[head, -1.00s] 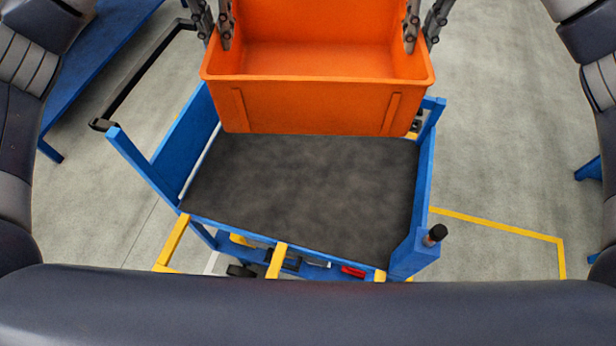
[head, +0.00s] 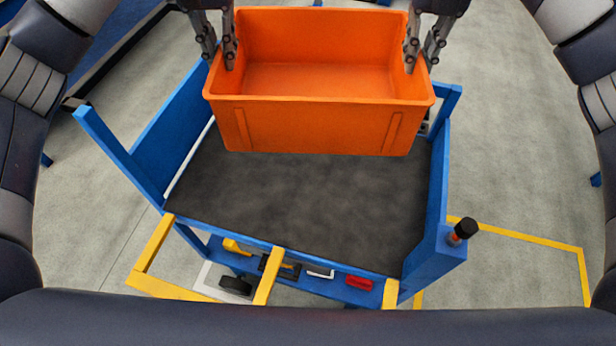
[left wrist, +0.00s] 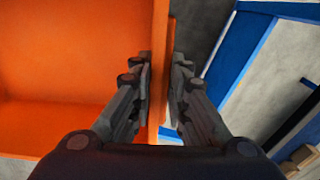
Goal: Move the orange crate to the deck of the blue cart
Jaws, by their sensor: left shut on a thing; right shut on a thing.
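The orange crate (head: 312,128) is empty and roughly level in the head view, over the far part of the blue cart's dark deck (head: 300,205). I cannot tell for sure whether its bottom touches the deck. My left gripper (head: 228,65) is shut on the crate's left wall, and my right gripper (head: 413,68) is shut on its right wall. In the left wrist view the fingers (left wrist: 158,100) straddle the orange wall (left wrist: 160,60), one inside and one outside. The crate hides the far part of the deck.
The cart has raised blue sides (head: 180,120) left and right (head: 438,190). A black-topped post (head: 462,231) stands at its near right corner. A lower shelf holds small items, including a red one (head: 359,283). Yellow bars (head: 268,285) stick out at the near side. Grey floor lies around.

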